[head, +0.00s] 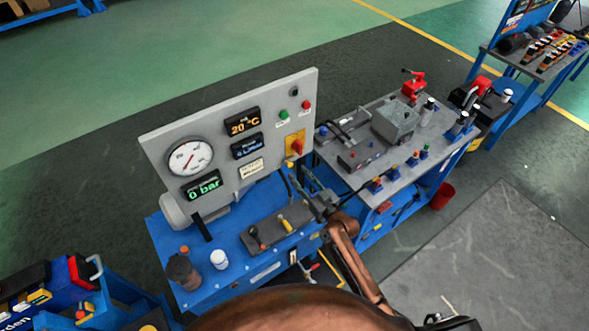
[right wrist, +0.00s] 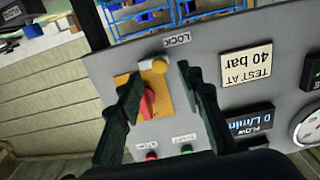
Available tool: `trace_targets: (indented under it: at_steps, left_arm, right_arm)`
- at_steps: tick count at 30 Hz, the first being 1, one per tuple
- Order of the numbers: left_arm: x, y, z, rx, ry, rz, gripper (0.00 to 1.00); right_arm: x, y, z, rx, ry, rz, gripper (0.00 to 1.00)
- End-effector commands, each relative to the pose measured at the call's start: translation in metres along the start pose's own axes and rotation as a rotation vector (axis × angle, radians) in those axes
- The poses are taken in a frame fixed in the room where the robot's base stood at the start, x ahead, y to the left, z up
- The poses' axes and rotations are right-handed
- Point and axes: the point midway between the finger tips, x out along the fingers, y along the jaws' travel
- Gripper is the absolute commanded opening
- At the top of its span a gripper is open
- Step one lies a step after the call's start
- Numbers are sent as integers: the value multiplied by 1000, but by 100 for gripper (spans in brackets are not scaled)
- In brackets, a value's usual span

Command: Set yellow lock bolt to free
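The yellow lock bolt (right wrist: 159,66) shows as a round knob beside the LOCK label in the right wrist view, at the edge of a yellow plate (right wrist: 163,100). A red rotary switch (right wrist: 147,104) sits on that plate; it also shows in the head view (head: 297,146). My right gripper (right wrist: 160,74) is open, its dark fingers on either side of the bolt and switch. I cannot tell whether a finger touches the bolt. In the head view my right gripper (head: 300,180) is just below the yellow plate, and the bolt is hard to make out. My left gripper is not in view.
The grey panel (head: 222,125) carries a round gauge (head: 190,158), displays and red and green buttons. The blue bench (head: 180,255) below holds a lever block (head: 280,228), a white jar (head: 219,259) and a dark jar (head: 183,270). A grey-topped bench (head: 440,145) with tools stands right.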

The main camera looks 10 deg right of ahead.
Motion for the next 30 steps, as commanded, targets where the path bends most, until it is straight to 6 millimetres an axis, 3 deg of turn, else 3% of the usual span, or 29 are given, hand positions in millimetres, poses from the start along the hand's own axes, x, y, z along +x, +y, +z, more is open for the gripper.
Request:
trace_targets:
  at_steps: [7,19,30]
  left_arm:
    - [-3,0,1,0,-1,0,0]
    - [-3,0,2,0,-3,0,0]
    - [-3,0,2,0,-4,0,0]
  right_arm:
    - [33,1,0,-1,-1,1,34]
    - [40,0,1,-1,-2,1,33]
    - [39,1,1,-1,-2,1,8]
